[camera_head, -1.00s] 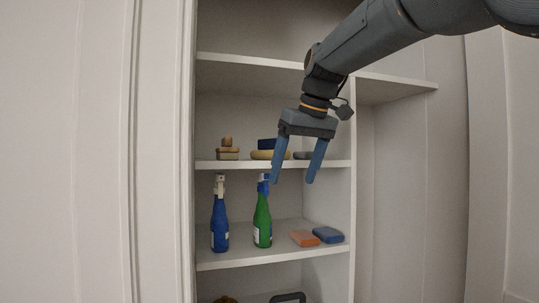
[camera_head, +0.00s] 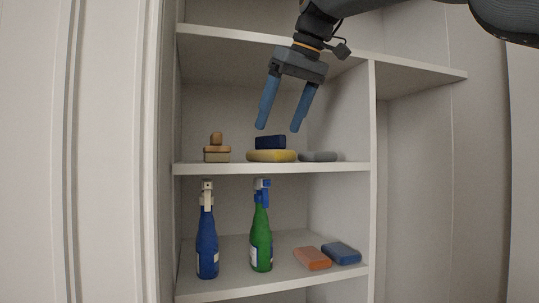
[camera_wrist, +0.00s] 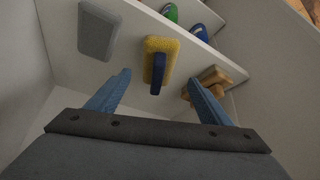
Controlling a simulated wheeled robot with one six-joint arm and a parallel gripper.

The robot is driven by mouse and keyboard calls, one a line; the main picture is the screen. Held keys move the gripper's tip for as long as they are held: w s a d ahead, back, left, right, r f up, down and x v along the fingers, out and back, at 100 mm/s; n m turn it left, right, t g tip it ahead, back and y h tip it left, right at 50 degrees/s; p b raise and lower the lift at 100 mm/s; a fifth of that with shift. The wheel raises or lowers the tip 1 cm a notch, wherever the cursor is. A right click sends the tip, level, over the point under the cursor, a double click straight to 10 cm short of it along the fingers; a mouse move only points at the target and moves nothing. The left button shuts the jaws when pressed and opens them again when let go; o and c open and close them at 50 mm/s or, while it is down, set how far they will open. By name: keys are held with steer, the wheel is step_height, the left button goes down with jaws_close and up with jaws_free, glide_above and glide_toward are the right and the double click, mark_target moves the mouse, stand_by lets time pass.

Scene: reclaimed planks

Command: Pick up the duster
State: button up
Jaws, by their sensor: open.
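The duster (camera_head: 271,156) looks like the yellow pad with a dark blue handle on top, on the middle shelf. In the wrist view the duster (camera_wrist: 160,45) lies ahead, between the directions of the two fingers, with its blue handle facing the camera. My gripper (camera_head: 279,129) is open and empty. In the head view its fingertips appear just above the duster's handle, overlapping nothing of it. In the wrist view the blue fingers of my gripper (camera_wrist: 158,78) spread either side of the duster, apparently apart from it. The exact distance is hard to tell.
A wooden block-like brush (camera_head: 216,150) stands left of the duster and a flat grey pad (camera_head: 318,156) lies right. Below stand a blue bottle (camera_head: 207,245) and a green bottle (camera_head: 260,240), beside orange (camera_head: 312,258) and blue (camera_head: 341,253) pads. An upper shelf (camera_head: 210,36) is above.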

mark_target(271, 146)
steer(key=shift+w+a+f, duration=0.1)
steer(key=shift+w+f, duration=0.15)
steer(key=shift+p+x, duration=1)
steer(key=shift+x, duration=2.5)
steer(key=c, duration=1.2)
steer(key=shift+c, duration=0.2)
steer(key=shift+b, duration=0.55)
steer(key=s+d+b, duration=0.2)
steer(key=s+b, duration=0.1)
steer(key=s, duration=0.5)
steer(key=s+d+b, duration=0.3)
steer(key=s, duration=0.6)
steer(key=shift+s, duration=0.15)
